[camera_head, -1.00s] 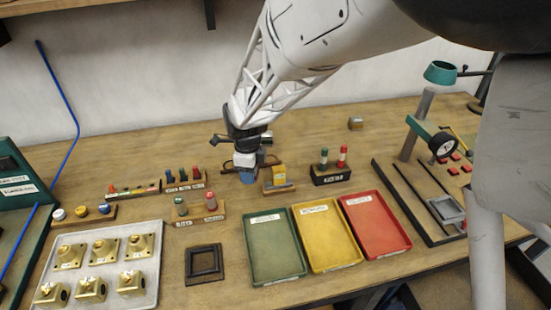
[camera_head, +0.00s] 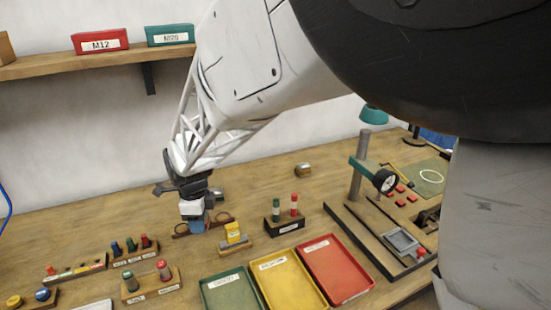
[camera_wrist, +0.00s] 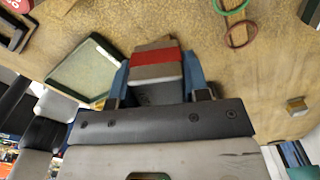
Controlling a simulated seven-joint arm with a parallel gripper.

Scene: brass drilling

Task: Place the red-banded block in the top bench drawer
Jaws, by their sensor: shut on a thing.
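The red-banded block (camera_wrist: 157,63) is between my gripper's blue fingers in the wrist view, with its red band across the middle and a tan and grey body. My gripper (camera_wrist: 158,84) is shut on it, and the block is above the wooden bench. In the head view my gripper (camera_head: 197,222) hangs over the back left of the bench, left of a small stand with a yellow piece (camera_head: 233,236). The block cannot be made out clearly there. No bench drawer can be made out in either view.
Green (camera_head: 232,294), yellow (camera_head: 291,284) and red (camera_head: 336,270) trays lie toward the front. A rack with green and red pieces (camera_head: 284,224) stands behind them. A drill stand (camera_head: 365,200) is at right. A wall shelf (camera_head: 100,62) holds boxes. Bare bench lies behind the rack.

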